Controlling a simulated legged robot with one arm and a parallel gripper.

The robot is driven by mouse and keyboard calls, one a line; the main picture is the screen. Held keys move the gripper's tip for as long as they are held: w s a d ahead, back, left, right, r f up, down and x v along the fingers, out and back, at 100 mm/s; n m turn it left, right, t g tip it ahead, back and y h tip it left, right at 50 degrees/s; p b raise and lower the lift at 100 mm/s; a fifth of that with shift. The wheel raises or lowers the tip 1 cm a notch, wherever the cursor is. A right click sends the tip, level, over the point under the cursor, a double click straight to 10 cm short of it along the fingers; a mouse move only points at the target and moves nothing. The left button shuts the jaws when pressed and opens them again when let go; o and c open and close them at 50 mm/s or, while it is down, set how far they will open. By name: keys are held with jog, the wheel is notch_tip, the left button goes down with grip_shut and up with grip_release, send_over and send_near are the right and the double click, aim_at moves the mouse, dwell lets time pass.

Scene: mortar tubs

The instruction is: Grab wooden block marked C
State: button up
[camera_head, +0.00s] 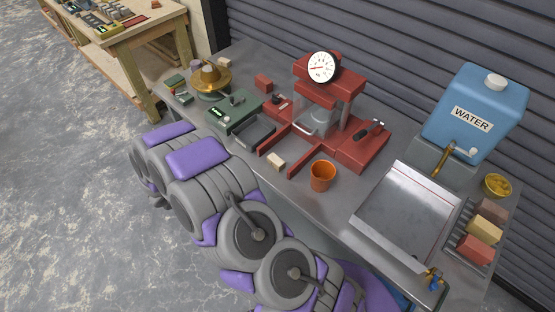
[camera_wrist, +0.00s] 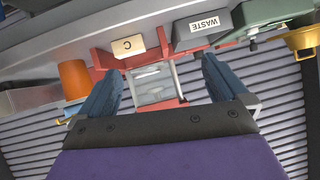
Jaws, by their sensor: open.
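The wooden block marked C (camera_wrist: 128,46) is pale tan and shows its letter in the wrist view, upside down. In the head view the same block (camera_head: 276,161) lies on the metal bench, in front of the red machine and left of the orange cup. My gripper (camera_wrist: 160,82) is open and empty in the wrist view. Its two blue fingers are apart, and the block shows beyond them, clear of both. My gripper is not visible in the head view, where my grey and purple arm fills the lower middle.
An orange cup (camera_head: 322,176) stands close right of the block. The red machine (camera_head: 362,150) with a dial is behind it. A grey bin marked WASTE (camera_wrist: 201,31) is close by.

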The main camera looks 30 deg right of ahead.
jog(key=s+d+g+h, duration=0.1)
jog(key=s+g+h, duration=0.1)
jog(key=s, duration=0.2)
jog(key=b, duration=0.1)
send_near(272, 163)
jog(key=d, duration=0.3)
jog(key=shift+w+d+f+m, duration=0.25)
jog(key=shift+d+f+m, duration=0.05)
jog(key=shift+d, duration=0.1)
jog(key=shift+w+d+f, duration=0.4)
jog(key=shift+d, duration=0.1)
jog(key=b+x, duration=0.1)
jog(key=x, duration=0.5)
jog(key=shift+s+f, duration=0.15)
jog(key=shift+a, duration=0.2)
jog(key=shift+d, duration=0.2)
jog(key=c, duration=0.9)
jog(key=shift+c, duration=0.3)
jog(key=shift+a, duration=0.1)
